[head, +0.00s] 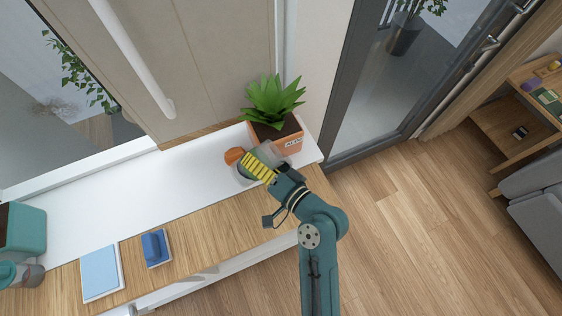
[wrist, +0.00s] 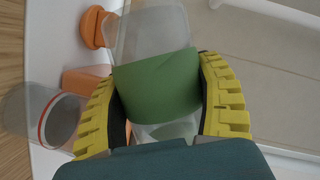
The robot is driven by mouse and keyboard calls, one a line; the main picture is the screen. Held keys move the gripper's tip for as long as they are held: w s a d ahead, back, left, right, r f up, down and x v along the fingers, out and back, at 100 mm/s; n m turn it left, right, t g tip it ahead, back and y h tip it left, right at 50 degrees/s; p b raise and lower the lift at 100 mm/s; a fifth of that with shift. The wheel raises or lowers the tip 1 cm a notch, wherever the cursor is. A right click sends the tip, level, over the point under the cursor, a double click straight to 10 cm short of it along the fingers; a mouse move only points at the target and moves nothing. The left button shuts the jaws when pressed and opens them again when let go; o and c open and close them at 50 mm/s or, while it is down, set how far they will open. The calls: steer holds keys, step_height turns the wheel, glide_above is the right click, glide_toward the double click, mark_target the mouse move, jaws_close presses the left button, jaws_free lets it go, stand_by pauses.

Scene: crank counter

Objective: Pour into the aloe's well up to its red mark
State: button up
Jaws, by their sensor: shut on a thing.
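The aloe (head: 272,97) grows in a terracotta pot (head: 290,146) with a label, at the right end of the white ledge. My gripper (head: 262,165) is beside the pot's front left side. In the wrist view my gripper (wrist: 160,95) is shut around the green band of a clear vessel (wrist: 158,84). In the head view its clear end (head: 270,150) shows close to the pot. A clear grey well (wrist: 45,118) with a red ring stands left of the vessel, apart from it. The liquid level in either cannot be made out.
An orange knob-like piece (head: 234,156) lies left of my gripper; it also shows in the wrist view (wrist: 92,27). A light blue book (head: 101,272), a blue item (head: 155,248) and a teal pot (head: 20,230) are farther left. The middle ledge is clear.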

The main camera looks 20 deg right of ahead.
mark_target(259, 155)
steer(key=r+n+h+p, duration=0.1)
steer(key=n+p, duration=0.1)
steer(key=r+n+g+h+p, duration=0.1)
steer(key=r+n, duration=0.1)
steer(key=r+n+h+p, duration=0.1)
steer(key=n+p, duration=0.1)
steer(key=shift+d+r+n+h+p, duration=0.3)
steer(key=shift+d, duration=0.1)
steer(key=shift+d+f+n+h+b, duration=0.5)
steer(key=shift+f, duration=0.05)
step_height(259, 155, up, 3)
steer(key=p, duration=0.2)
steer(key=shift+p, duration=0.35)
steer(key=shift+f, duration=0.1)
